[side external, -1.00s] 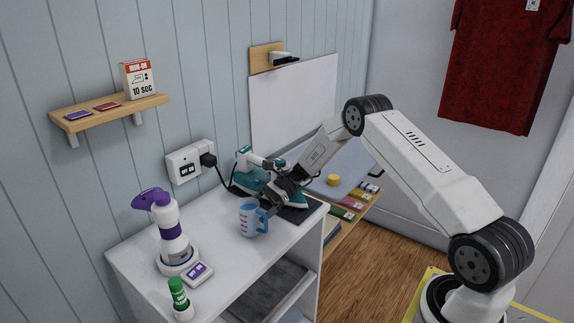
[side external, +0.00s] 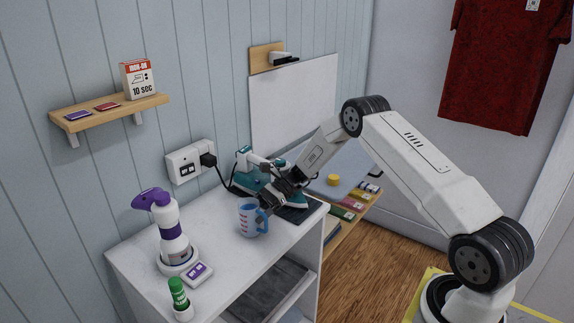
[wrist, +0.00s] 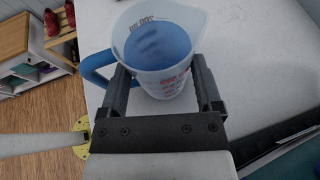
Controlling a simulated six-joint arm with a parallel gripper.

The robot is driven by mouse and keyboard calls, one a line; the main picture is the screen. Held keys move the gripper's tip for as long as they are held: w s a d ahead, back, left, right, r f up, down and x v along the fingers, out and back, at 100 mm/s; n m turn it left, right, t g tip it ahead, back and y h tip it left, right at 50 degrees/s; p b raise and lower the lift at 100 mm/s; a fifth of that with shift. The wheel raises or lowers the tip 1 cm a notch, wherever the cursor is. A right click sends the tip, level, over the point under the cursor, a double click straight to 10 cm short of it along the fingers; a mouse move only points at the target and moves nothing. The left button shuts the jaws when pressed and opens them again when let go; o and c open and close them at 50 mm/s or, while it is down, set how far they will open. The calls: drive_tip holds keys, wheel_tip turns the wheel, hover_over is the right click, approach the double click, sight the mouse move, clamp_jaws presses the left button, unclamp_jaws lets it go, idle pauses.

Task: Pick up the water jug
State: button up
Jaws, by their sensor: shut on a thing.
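The water jug (side external: 248,220) is a small clear measuring jug with blue contents, red markings and a blue handle. It stands upright on the white cabinet top. One finger is beside the blue handle (wrist: 92,68), the other along the opposite wall near the spout. The exact contact points are partly hidden.
A teal iron (side external: 262,188) on a dark mat stands close behind my gripper. A purple-and-white spray bottle (side external: 170,235), a small purple-and-white device (side external: 198,273) and a green-capped stick (side external: 179,293) are at the left. The cabinet top between the jug and the bottle is clear.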

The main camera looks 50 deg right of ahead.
sight(241, 213)
drive_tip(key=shift+r, duration=0.2)
drive_tip(key=shift+r, duration=1.45)
drive_tip(key=s+a+r, duration=0.1)
drive_tip(key=s+r, duration=0.8)
drive_tip(key=s, duration=0.5)
drive_tip(key=shift+a+r, duration=0.3)
drive_tip(key=shift+r, duration=0.1)
